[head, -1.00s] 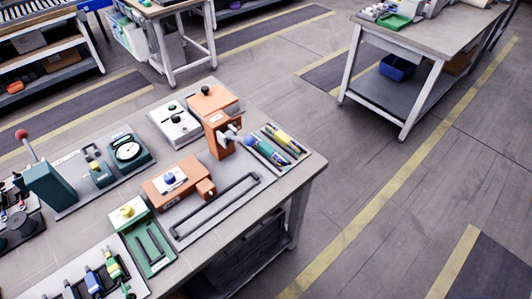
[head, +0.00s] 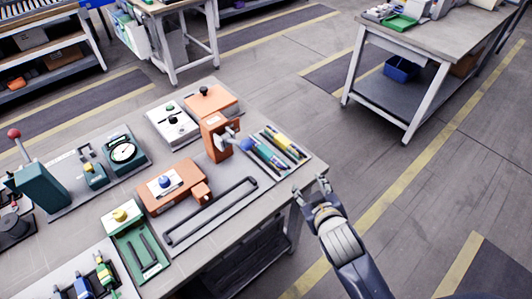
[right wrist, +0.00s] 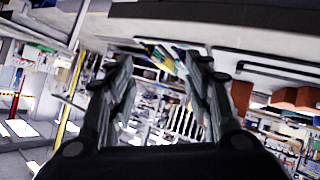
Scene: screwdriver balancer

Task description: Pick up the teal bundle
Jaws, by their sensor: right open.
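The teal bundle (head: 268,155) lies in a shallow tray (head: 263,172) at the right end of the workbench, left of a yellow bundle (head: 285,142). A blue ball-shaped knob on the orange machine is close to its near end. My right gripper (head: 310,188) is open and empty by the bench's right corner, right of and below the bundle in the head view. Its two spread fingers also show in the right wrist view (right wrist: 158,60), where I cannot make out the teal bundle for certain. My left gripper is not in view.
An orange machine (head: 217,135) stands just left of the tray. A black bar handle (head: 212,212) runs along the bench's near side. A second workbench (head: 440,40) stands at the upper right, with open floor between.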

